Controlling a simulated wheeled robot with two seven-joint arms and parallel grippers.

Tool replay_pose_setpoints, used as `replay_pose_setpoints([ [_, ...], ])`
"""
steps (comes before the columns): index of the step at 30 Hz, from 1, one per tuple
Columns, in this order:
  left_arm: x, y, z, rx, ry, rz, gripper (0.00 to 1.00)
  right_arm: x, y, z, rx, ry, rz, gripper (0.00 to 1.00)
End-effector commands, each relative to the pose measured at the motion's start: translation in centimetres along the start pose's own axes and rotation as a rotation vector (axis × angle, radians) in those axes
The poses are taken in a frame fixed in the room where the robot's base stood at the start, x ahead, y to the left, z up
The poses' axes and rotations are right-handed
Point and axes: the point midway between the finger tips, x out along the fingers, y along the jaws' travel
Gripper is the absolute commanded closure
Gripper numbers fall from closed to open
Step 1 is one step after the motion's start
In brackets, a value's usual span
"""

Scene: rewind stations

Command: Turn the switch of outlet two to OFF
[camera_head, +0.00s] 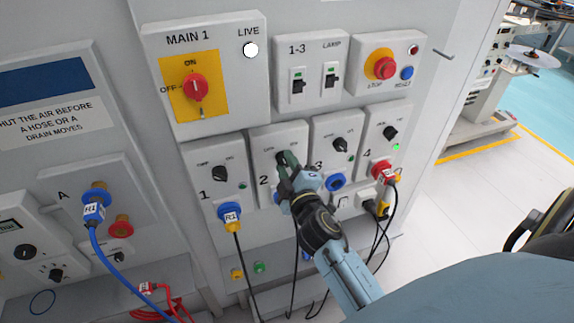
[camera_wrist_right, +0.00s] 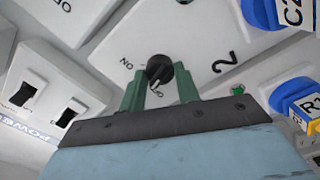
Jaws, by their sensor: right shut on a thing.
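Outlet two's panel (camera_head: 263,140) is a pale box marked 2, between outlets 1 and 3. Its switch is a black rotary knob (camera_wrist_right: 158,70), seen in the right wrist view with ON printed to its left and a second label below it partly hidden. My right gripper (camera_head: 283,159) is at this knob, its two green fingers (camera_wrist_right: 160,88) one on each side, shut on it. The knob's pointer direction is hard to tell. A small green lamp (camera_wrist_right: 238,90) sits beside the number 2. My left gripper is not in view.
Outlet 1's knob (camera_head: 219,173) and outlet 3's knob (camera_head: 340,144) are close on either side. Blue plug (camera_head: 230,213) and red plug (camera_head: 382,170) have hanging cables. The MAIN 1 red switch (camera_head: 194,88) is above. Open floor (camera_head: 480,190) lies to the right.

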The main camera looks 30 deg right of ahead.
Motion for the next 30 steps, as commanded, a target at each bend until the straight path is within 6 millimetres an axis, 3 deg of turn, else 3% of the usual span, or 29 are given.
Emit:
replay_pose_setpoints([
  [15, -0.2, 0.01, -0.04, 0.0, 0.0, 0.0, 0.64, 0.04, 0.06, -0.05, -0.377, 0.002, 0.002, 0.91],
  [30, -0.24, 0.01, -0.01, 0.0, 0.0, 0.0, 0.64, 0.03, 0.05, -0.03, -0.47, 0.001, 0.002, 0.91],
])
